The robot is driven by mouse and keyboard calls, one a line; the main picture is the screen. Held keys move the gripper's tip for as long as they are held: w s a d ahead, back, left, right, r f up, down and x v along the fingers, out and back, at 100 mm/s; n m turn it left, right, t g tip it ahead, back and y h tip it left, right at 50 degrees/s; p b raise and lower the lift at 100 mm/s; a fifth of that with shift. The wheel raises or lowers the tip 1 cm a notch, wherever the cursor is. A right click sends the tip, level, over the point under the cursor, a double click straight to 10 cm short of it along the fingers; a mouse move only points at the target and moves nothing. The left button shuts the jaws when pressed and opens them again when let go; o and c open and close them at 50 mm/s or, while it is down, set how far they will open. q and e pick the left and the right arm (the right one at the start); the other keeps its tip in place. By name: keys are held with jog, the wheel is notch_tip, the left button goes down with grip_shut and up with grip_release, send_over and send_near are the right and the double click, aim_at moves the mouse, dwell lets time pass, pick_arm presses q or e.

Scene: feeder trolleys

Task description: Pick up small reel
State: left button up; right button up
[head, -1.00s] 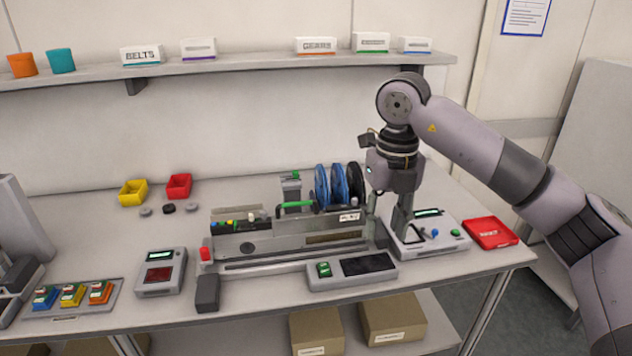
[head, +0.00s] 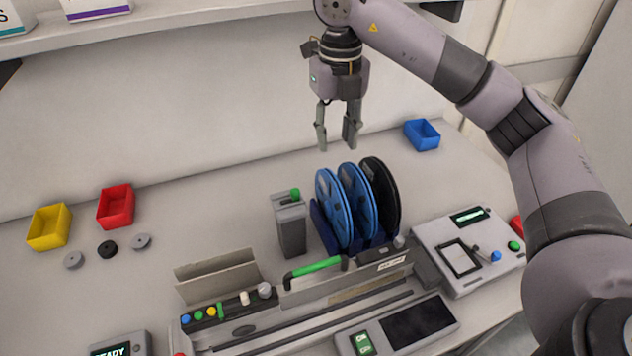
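Two blue reels (head: 333,208) and a black reel (head: 382,195) stand upright side by side in a dark blue rack (head: 322,232) behind the feeder. The black one is at the right. They look alike in size, and I cannot tell which is the small reel. My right gripper (head: 337,147) hangs above and behind the reels, fingers pointing down. Its fingers are apart with nothing between them, and it touches no reel. My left gripper is not in view.
A grey post with a green button (head: 291,225) stands left of the rack. The feeder's green handle (head: 314,268) is in front. A device with a small screen (head: 470,250) is at the right. Yellow (head: 49,228), red (head: 115,207) and blue (head: 422,134) bins stand behind.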

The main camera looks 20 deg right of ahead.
jog(key=shift+w+f, duration=0.35)
jog(key=shift+f, duration=0.2)
send_over(332, 201)
jog(key=w+d, duration=0.1)
jog(key=w, duration=0.1)
jog(key=f, duration=0.4)
jog(key=shift+s+f, duration=0.1)
jog(key=shift+s, duration=0.15)
notch_tip(332, 201, down, 6)
jog(key=shift+w+f+p, duration=0.15)
jog(key=shift+f+p, duration=0.1)
jog(key=shift+p, duration=0.35)
jog(key=f, duration=0.1)
jog(key=f+p, duration=0.1)
jog(key=f, duration=0.1)
jog(key=f+p, duration=0.1)
jog(key=shift+s+a+f, duration=0.15)
jog(key=shift+s+f, duration=0.25)
jog(key=shift+f, duration=0.3)
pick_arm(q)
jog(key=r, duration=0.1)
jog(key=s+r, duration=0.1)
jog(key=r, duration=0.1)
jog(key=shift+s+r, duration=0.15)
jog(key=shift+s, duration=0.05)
pick_arm(e)
jog(key=shift+c, duration=0.3)
grip_shut()
